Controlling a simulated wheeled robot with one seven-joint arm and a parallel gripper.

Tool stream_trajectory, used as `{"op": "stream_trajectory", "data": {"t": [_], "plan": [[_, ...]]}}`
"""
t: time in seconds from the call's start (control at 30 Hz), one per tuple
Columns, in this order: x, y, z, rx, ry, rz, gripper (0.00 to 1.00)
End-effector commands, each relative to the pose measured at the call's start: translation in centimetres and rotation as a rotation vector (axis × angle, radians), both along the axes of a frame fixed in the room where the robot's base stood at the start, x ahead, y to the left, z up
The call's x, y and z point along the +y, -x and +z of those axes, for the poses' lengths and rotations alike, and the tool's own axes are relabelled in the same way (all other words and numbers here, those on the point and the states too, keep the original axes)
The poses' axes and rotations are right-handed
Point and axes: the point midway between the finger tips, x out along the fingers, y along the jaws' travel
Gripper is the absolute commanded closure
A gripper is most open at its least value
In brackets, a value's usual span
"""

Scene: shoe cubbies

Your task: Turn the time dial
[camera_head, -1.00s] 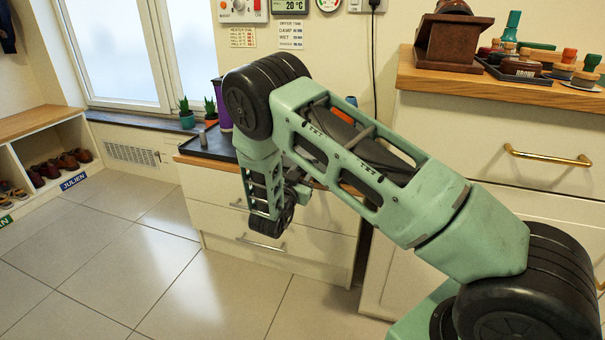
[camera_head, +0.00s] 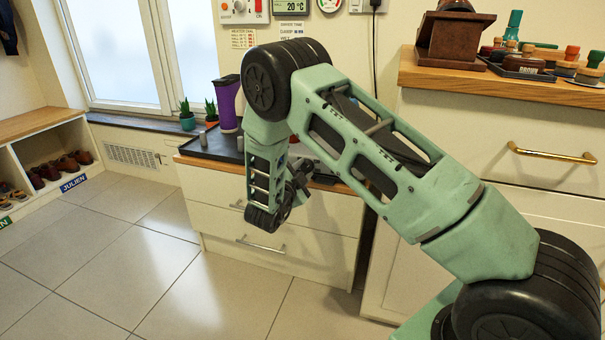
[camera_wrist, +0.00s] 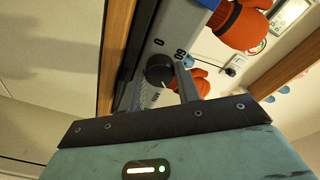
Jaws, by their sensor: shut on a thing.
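The time dial (camera_wrist: 158,70) is a round black knob on a grey panel (camera_wrist: 158,40) in the wrist view. Printed marks sit around it, among them a 0 and a 60. My gripper (camera_wrist: 163,84) has its two grey fingers on either side of the knob and is shut on it. In the head view my arm hides the dial, and my gripper (camera_head: 300,176) shows only partly above the low cabinet.
Orange rounded objects (camera_wrist: 242,25) stand close beyond the panel. The low cabinet (camera_head: 270,222) carries a dark tray (camera_head: 215,146) with a purple cup (camera_head: 228,104). A taller drawer unit (camera_head: 490,125) stands to the right. The floor at left is clear.

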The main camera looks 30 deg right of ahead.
Motion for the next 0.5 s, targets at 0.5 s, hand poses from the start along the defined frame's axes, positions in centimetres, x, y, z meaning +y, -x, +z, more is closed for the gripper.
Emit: {"op": "stream_trajectory", "data": {"t": [0.5], "plan": [[0.07, 0.08, -0.16, -0.032, -0.031, 0.0, 0.9]]}}
